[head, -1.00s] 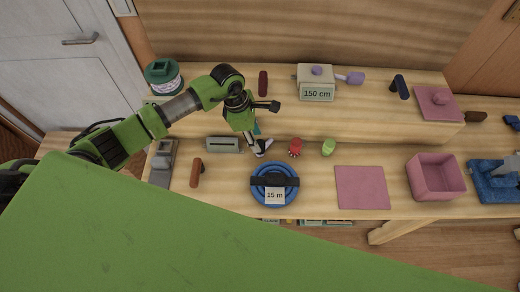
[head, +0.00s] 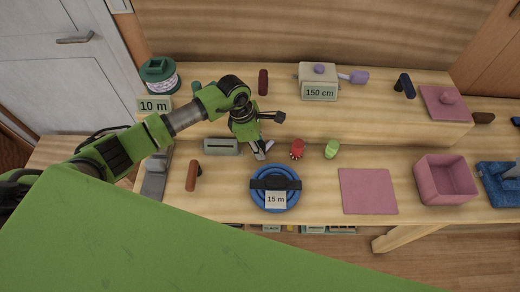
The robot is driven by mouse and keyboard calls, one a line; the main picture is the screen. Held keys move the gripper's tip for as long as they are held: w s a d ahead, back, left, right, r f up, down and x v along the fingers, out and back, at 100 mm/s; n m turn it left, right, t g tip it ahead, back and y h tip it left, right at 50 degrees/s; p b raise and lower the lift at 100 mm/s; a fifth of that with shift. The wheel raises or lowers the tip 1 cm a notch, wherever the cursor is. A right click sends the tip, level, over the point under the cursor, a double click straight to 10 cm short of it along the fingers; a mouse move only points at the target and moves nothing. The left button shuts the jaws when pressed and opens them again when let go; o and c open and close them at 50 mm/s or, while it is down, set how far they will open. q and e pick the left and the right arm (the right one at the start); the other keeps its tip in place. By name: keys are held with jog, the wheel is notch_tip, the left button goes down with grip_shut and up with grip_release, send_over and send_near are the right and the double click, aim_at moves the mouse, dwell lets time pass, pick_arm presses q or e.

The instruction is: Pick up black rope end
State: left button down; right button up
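I cannot make out a black rope end for certain. A blue rope coil (head: 270,205) with a black band (head: 275,183) across it and a "15 m" label lies on the front of the table. My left gripper (head: 264,150) points down above the table, behind the coil and apart from it. Its pale fingertips look spread, with nothing visible between them. The arm and wrist hide part of the table and shelf behind. My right gripper is not in view.
A red piece (head: 297,148) and a green piece (head: 331,149) stand right of the gripper. A grey slotted block (head: 221,147) and orange-brown cylinder (head: 192,176) are left. A pink mat (head: 368,191) and pink box (head: 445,180) lie right. A green spool (head: 160,75) stands back left.

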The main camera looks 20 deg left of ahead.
aim_at(264, 145)
pick_arm(q)
jog(key=shift+r, duration=0.2)
jog(key=shift+r+p, duration=0.35)
jog(key=shift+r, duration=0.3)
jog(key=shift+r, duration=0.2)
jog(key=shift+d+p+v, duration=0.2)
jog(key=shift+p+v, duration=0.35)
jog(key=shift+v, duration=0.25)
jog(key=shift+d+p+v, duration=0.15)
jog(key=shift+p+v, duration=0.4)
jog(key=shift+v, duration=0.25)
jog(key=shift+d+p+v, duration=0.2)
jog(key=shift+p+v, duration=0.35)
jog(key=shift+v, duration=0.25)
jog(key=shift+w+r, duration=0.1)
jog(key=shift+w, duration=0.05)
